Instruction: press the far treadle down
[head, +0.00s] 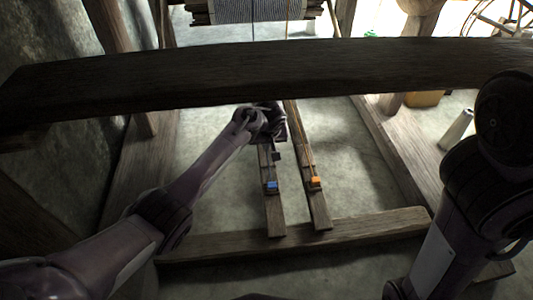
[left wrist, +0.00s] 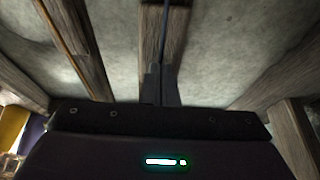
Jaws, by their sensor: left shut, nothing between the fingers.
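Two narrow wooden treadles lie side by side in the head view. The left treadle (head: 273,214) bears a blue block (head: 271,185), and the right treadle (head: 319,211) bears an orange block (head: 315,181). Which one counts as the far treadle I cannot tell. My left gripper (head: 277,156) is shut and empty, over the left treadle beyond its blue block. In the left wrist view its closed fingers (left wrist: 160,86) line up with that treadle (left wrist: 151,40) and its dark cord (left wrist: 164,35). Contact is unclear. The other treadle (left wrist: 88,62) is to the left there. My right gripper is out of view.
A thick wooden beam (head: 270,75) crosses above the treadles. A low crossbar (head: 370,225) runs under their near ends. Side rails stand left and right (head: 395,150). A pale cylinder (head: 457,129) is at the right. Bare floor (head: 350,160) lies right of the treadles.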

